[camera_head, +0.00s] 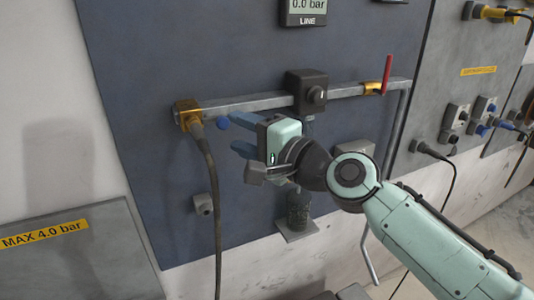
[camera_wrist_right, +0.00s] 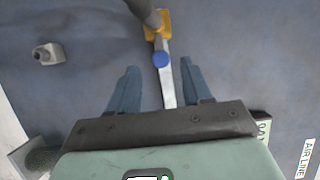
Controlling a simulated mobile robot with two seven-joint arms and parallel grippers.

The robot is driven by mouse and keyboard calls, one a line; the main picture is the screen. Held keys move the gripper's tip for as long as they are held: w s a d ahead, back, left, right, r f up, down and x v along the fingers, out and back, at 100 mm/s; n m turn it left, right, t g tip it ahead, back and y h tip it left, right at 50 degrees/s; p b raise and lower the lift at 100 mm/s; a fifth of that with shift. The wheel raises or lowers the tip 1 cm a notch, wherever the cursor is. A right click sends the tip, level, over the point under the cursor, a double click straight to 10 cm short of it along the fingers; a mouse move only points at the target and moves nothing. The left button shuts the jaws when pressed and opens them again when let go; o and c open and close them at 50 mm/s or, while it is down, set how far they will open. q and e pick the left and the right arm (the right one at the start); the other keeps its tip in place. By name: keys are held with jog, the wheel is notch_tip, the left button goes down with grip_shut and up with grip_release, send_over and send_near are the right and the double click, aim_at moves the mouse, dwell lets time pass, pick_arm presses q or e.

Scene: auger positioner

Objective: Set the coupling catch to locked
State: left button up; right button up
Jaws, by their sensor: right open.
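The yellow coupling (camera_head: 188,115) sits at the left end of a grey pipe on the blue-grey panel, with a dark hose (camera_head: 213,190) hanging from it. A small round blue knob (camera_head: 222,123), perhaps the catch, is just right of the coupling; its lock state cannot be read. In the wrist view the coupling (camera_wrist_right: 156,25) is at the top and the blue knob (camera_wrist_right: 160,59) is just below it. My right gripper (camera_head: 236,134) is open and empty, its blue fingers pointing toward the knob. In the wrist view its fingertips (camera_wrist_right: 159,69) are spread on either side of the pipe line. My left gripper is out of view.
The grey pipe (camera_head: 350,91) runs right past a black regulator block (camera_head: 307,91) to a red lever (camera_head: 387,75). A gauge reading 0.0 bar (camera_head: 303,10) is above. A small grey fitting (camera_head: 203,204) is lower left. Bare panel lies above the coupling.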

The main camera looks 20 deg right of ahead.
jog(key=b+v, duration=0.1)
jog(key=v, duration=0.5)
jog(key=shift+s, duration=0.4)
jog(key=shift+d, duration=0.1)
